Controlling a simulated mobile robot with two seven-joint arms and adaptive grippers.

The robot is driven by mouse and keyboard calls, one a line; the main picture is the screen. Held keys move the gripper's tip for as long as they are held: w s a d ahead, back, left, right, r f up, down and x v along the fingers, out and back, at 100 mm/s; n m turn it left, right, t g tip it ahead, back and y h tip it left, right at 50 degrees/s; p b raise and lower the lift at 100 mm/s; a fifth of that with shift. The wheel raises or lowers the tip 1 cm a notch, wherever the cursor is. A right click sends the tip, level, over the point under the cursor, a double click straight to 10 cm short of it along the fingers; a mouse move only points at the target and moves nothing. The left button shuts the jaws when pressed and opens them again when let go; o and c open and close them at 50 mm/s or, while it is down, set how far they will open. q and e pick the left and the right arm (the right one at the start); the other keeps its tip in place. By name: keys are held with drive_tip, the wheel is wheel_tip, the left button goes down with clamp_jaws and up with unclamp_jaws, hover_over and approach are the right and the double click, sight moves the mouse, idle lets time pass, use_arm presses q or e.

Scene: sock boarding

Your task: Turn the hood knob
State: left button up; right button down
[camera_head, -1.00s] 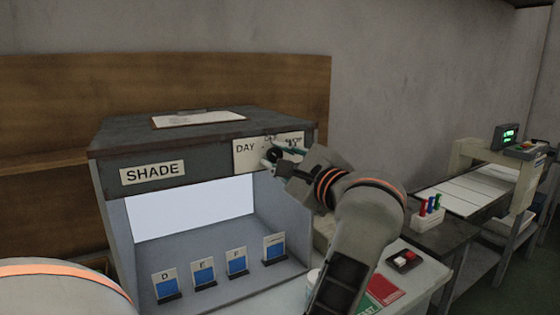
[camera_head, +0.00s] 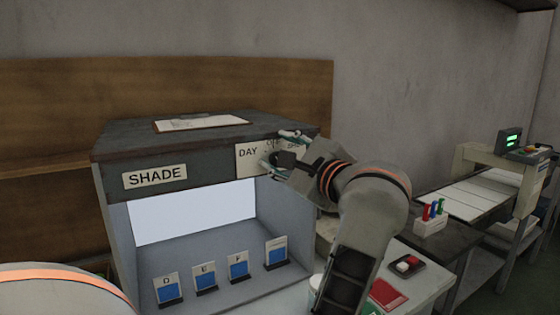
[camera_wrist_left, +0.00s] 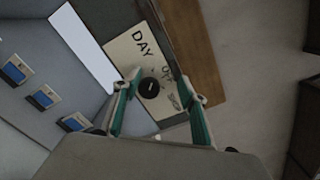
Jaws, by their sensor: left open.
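The hood knob (camera_wrist_left: 149,88) is a round black dial with a small light mark on a white label plate (camera_wrist_left: 122,50) reading DAY, OFF and a third word partly hidden. It also shows as a dark shape in the head view (camera_head: 285,158), on the front of the SHADE cabinet (camera_head: 110,158). My left gripper (camera_wrist_left: 162,80) is open, with one green-padded finger on each side of the knob in the wrist view. In the head view my left gripper (camera_head: 280,153) covers part of the label. Contact with the knob cannot be told. My right gripper is not in view.
Several blue sample cards (camera_head: 205,277) stand inside the lit cabinet. A clipboard (camera_head: 200,123) lies on its top. A small box with red and white buttons (camera_head: 407,264) sits on the table to the right, near a holder with coloured pens (camera_head: 431,222).

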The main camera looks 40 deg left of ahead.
use_arm(q)
wheel_tip(320, 180, up, 8)
drive_tip(key=shift+r, duration=0.15)
idle(0.4)
